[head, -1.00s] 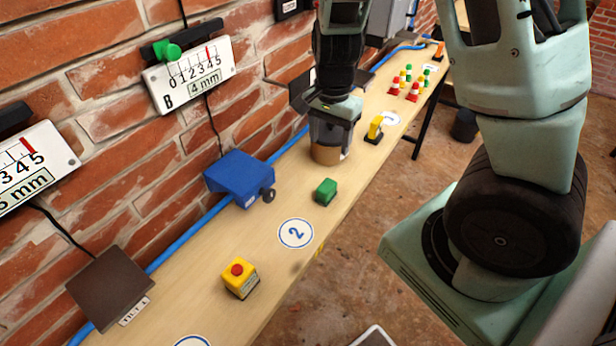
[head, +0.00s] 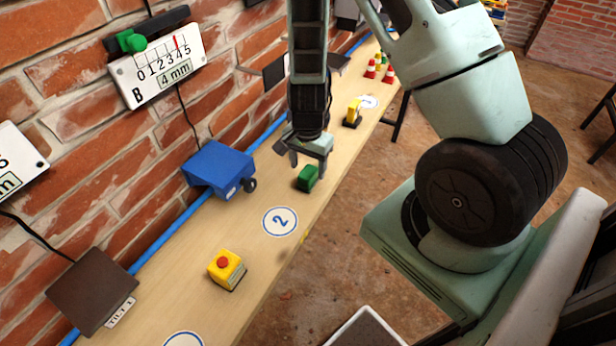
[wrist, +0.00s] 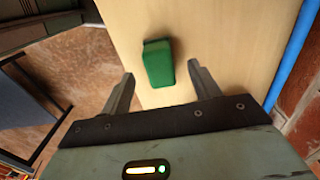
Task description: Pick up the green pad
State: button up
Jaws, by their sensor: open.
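The green pad (head: 307,178) is a small green block lying on the wooden bench (head: 243,260), just beyond the round label with a 2. My gripper (head: 306,166) is above the bench at the pad, pointing down, with its fingers apart. In the wrist view the green pad (wrist: 158,63) lies ahead of the open fingertips of my gripper (wrist: 160,73), roughly between their lines. The fingers do not appear to touch it. The exact height of the fingertips above the bench is hard to tell.
A blue box (head: 218,168) with a dark knob stands left of the pad against the brick wall. A yellow block with a red button (head: 226,268) is nearer. A blue hose (head: 170,232) runs along the wall.

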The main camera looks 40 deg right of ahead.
aim_at(308, 171)
jog(key=shift+f+p, duration=0.4)
jog(key=shift+f, duration=1.6)
jog(key=c, duration=1.1)
jog(key=shift+r, duration=0.15)
notch_tip(308, 171, up, 10)
jog(key=shift+f+b, duration=0.1)
jog(key=shift+b, duration=0.2)
jog(key=shift+o, duration=0.7)
